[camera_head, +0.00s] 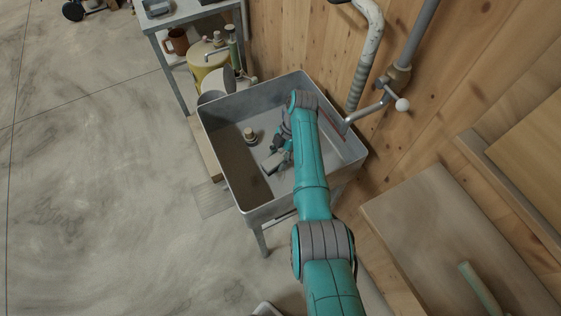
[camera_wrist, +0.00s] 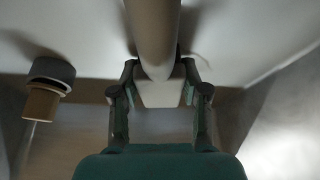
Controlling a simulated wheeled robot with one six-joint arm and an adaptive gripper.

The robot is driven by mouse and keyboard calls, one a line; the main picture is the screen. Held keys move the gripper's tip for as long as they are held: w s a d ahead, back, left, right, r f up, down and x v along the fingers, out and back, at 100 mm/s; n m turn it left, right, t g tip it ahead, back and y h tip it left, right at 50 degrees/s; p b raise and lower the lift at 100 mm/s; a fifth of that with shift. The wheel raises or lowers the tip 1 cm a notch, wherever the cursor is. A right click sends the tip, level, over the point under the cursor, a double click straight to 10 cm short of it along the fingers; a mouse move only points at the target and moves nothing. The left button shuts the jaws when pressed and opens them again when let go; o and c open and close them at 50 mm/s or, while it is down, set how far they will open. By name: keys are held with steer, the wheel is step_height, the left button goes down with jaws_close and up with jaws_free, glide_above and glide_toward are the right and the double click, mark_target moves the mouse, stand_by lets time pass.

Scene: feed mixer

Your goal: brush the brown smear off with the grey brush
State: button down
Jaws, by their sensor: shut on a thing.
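My gripper (camera_head: 277,155) is low inside the grey tub (camera_head: 232,192). In the wrist view my gripper (camera_wrist: 160,100) is shut on a pale grey-beige thing with a thick rounded handle (camera_wrist: 155,30) and a blocky lower part, which I take to be the grey brush. In the head view a small grey part of the brush (camera_head: 271,163) shows beside the fingers. Its lower end is partly hidden by the fingers. A dull brownish patch (camera_wrist: 82,125) shows on the surface in the wrist view; I cannot tell if it is the brown smear or shade.
A short tan and dark knob-like piece (camera_head: 249,136) stands on the tub floor, left of my gripper. The tub walls surround it. A crank with a white knob (camera_head: 402,104) is at the right. A metal table (camera_head: 180,15) and yellow container (camera_head: 205,62) stand behind. Open floor lies left.

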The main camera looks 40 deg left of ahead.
mark_target(270, 178)
steer(key=shift+w+a, duration=0.1)
steer(key=shift+a, duration=0.1)
steer(key=shift+a, duration=0.1)
steer(key=shift+s+a+f, duration=0.1)
steer(key=shift+s+a, duration=0.15)
steer(key=shift+s, duration=0.6)
steer(key=shift+s+d, duration=0.35)
steer(key=shift+d, duration=0.5)
steer(key=shift+s+d, duration=0.35)
steer(key=shift+d, duration=0.5)
steer(key=shift+s+d, duration=0.35)
steer(key=shift+d, duration=0.5)
steer(key=shift+s+d, duration=0.3)
steer(key=shift+d, duration=0.5)
steer(key=shift+s+a+f, duration=0.1)
steer(key=shift+s+a, duration=0.25)
steer(key=shift+s, duration=0.5)
steer(key=shift+w+a, duration=0.35)
steer(key=shift+a, duration=0.5)
steer(key=shift+w+a, duration=0.35)
steer(key=shift+a, duration=0.45)
